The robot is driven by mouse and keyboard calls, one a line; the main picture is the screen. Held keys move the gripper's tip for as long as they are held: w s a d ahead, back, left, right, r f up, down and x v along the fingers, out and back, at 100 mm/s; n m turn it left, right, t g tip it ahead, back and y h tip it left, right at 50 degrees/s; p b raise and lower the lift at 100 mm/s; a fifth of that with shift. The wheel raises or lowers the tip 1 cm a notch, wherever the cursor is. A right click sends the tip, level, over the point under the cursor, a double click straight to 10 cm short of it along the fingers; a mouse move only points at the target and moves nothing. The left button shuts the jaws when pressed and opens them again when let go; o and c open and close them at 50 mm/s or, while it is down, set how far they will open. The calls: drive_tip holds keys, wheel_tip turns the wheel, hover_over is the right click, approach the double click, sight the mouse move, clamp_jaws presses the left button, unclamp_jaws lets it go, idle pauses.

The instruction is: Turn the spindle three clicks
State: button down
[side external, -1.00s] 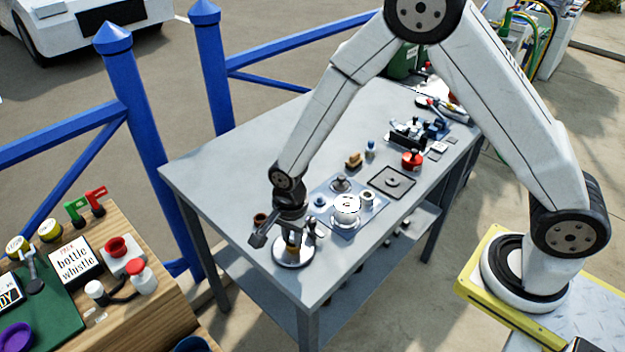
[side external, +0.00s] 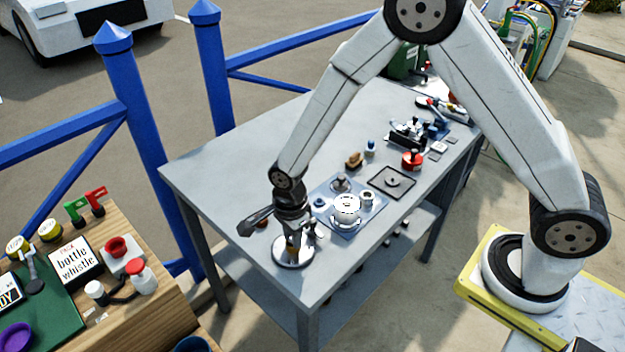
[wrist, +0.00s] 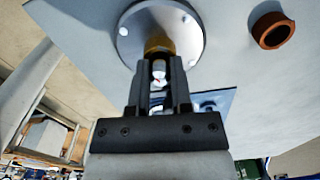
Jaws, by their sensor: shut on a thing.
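The brass-coloured spindle (wrist: 158,44) stands in the middle of a round silver base plate (side external: 293,257) near the front of the grey bench. A bit of the brass also shows in the side view, under my gripper (side external: 293,238). My gripper points down over the plate, and in the wrist view its two fingers (wrist: 159,64) are shut on the spindle. The round plate with its small bolt heads shows behind them in the wrist view (wrist: 190,28). The fingers hide part of the spindle, and no click marks can be made out.
A brown ring (wrist: 272,30) lies close beside the plate. A blue-grey mat (side external: 372,222) with a white round part (side external: 346,209) and small metal pieces lies to the right. A dark square tray (side external: 391,183) and a red pot (side external: 411,161) are farther back.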

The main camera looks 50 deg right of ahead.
drive_tip(key=shift+m, duration=3.3)
drive_tip(key=c, duration=0.8)
unclamp_jaws()
drive_tip(key=shift+c, duration=0.2)
drive_tip(key=shift+r, duration=3.5)
